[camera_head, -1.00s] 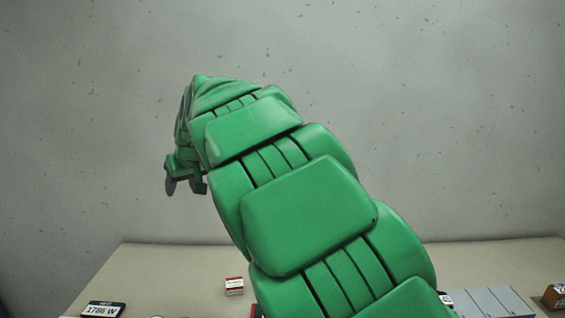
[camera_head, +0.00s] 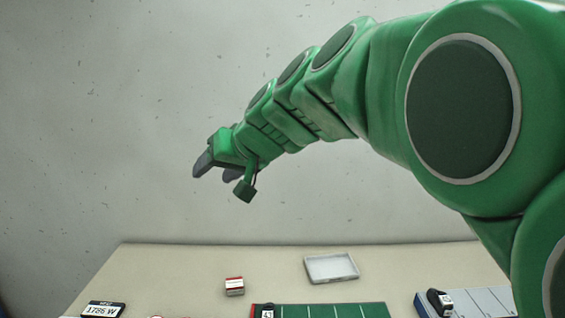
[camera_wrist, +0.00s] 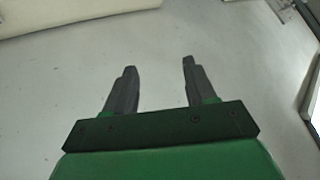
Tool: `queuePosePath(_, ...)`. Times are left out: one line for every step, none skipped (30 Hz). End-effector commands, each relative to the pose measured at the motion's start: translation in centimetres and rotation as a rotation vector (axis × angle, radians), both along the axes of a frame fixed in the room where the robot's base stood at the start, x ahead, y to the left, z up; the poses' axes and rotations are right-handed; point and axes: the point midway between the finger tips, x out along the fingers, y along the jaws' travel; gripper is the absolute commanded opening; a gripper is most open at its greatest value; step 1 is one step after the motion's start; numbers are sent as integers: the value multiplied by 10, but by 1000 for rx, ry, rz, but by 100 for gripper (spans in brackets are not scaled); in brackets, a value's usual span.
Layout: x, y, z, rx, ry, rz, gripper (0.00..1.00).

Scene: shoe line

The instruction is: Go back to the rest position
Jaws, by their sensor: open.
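My gripper (camera_head: 213,170) is raised well above the table (camera_head: 190,262) in the head view, at the end of my green arm, pointing to the left. In the wrist view my gripper (camera_wrist: 158,72) shows two dark fingers set apart with nothing between them. Pale grey floor lies beyond the fingertips. No object is held.
On the table are a small red and white box (camera_head: 234,287), a shallow white tray (camera_head: 331,268), a green lined mat (camera_head: 335,310), a display reading 1786 W (camera_head: 103,310) and a grey sectioned panel (camera_head: 480,302) with a dark item (camera_head: 439,302). A plain wall stands behind.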

Motion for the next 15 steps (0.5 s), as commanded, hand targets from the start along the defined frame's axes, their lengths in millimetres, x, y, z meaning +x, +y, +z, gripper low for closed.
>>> queuePosePath(-12,-10,-11,-13,26,-5,55)
queuePosePath(-20,-16,-21,-25,49,-8,55)
queuePosePath(-30,-24,-36,-44,79,-10,55)
queuePosePath(-38,-30,-45,-58,100,-13,55)
queuePosePath(-47,-36,-54,-69,121,-15,55)
queuePosePath(-60,-44,-67,-88,150,-16,55)
queuePosePath(-70,-51,-78,-103,176,-16,55)
queuePosePath(-81,-56,-88,-117,200,-17,55)
queuePosePath(-95,-64,-102,-138,233,-15,55)
queuePosePath(-107,-70,-113,-154,257,-14,55)
queuePosePath(-118,-76,-123,-169,281,-14,55)
queuePosePath(-131,-83,-134,-186,307,-13,55)
queuePosePath(-141,-88,-142,-200,326,-12,55)
queuePosePath(-150,-92,-151,-212,346,-11,55)
queuePosePath(-162,-98,-160,-226,370,-10,55)
